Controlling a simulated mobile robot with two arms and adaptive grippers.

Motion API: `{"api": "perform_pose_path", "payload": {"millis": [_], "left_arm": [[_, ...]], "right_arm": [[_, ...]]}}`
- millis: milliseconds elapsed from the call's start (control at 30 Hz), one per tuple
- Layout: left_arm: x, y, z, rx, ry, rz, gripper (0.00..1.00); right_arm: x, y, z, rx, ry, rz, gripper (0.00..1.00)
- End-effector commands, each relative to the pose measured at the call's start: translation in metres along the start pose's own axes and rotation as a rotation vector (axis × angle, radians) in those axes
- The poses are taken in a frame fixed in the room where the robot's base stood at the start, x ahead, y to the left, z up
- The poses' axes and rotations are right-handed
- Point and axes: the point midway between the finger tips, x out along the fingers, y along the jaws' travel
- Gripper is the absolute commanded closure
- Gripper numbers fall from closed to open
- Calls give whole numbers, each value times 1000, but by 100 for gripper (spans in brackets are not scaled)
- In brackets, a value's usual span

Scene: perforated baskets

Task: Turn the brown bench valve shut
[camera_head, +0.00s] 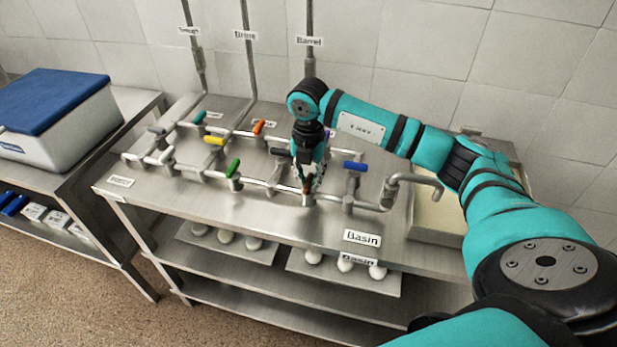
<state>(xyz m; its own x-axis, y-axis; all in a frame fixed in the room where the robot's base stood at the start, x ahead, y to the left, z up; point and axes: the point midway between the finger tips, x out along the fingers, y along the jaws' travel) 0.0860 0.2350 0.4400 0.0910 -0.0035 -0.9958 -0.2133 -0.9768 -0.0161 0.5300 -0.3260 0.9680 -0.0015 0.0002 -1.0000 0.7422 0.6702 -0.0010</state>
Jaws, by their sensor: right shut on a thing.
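The brown valve handle (307,188) sits on the front pipe run of the steel bench (200,205), a little right of the bench's middle. My right gripper (309,182) points down from above and is shut on the brown handle. Its fingers cover part of the handle, so I cannot tell the handle's exact angle. My left gripper is not in view.
Other valves stand close by: green (233,168), blue (355,166), yellow (214,140), orange (258,127). A faucet (412,180) and sink (436,222) are at the right. A blue-lidded cooler (55,140) stands on a left table.

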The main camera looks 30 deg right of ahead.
Motion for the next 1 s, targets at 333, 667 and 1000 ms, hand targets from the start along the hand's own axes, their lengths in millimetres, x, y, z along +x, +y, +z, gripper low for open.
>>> {"api": "perform_pose_path", "payload": {"millis": [333, 667, 1000], "left_arm": [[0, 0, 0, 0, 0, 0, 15], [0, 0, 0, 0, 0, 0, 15], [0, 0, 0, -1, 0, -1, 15]], "right_arm": [[-2, 1, 2, 47, -4, 5, 100], [-2, 1, 2, 47, -5, 5, 78], [-1, 0, 1, 44, -2, 2, 61]]}}
